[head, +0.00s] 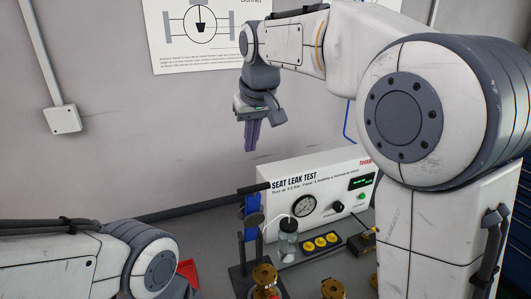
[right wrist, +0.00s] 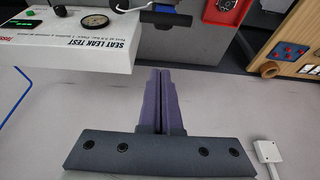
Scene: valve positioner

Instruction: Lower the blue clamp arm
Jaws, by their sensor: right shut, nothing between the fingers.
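The blue clamp arm (head: 252,204) stands raised on a dark stand (head: 238,275) in front of the left end of the seat leak test box. A black handle bar sticks out at its top. In the right wrist view, a small blue part (right wrist: 164,8) with a black bar shows at the top edge, beyond my fingertips. My right gripper (head: 252,149) hangs above and behind the clamp, fingers pointing down, shut and empty. Its purple fingers lie together in the right wrist view (right wrist: 160,72). It is apart from the clamp. My left gripper is out of view.
The white seat leak test box (head: 285,191) stands by the wall with a gauge (head: 304,206). A glass jar (head: 288,240), a yellow-buttoned tray (head: 320,243) and brass fittings (head: 264,277) crowd the bench. A red bin (head: 188,271) is at left. Air around my right gripper is free.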

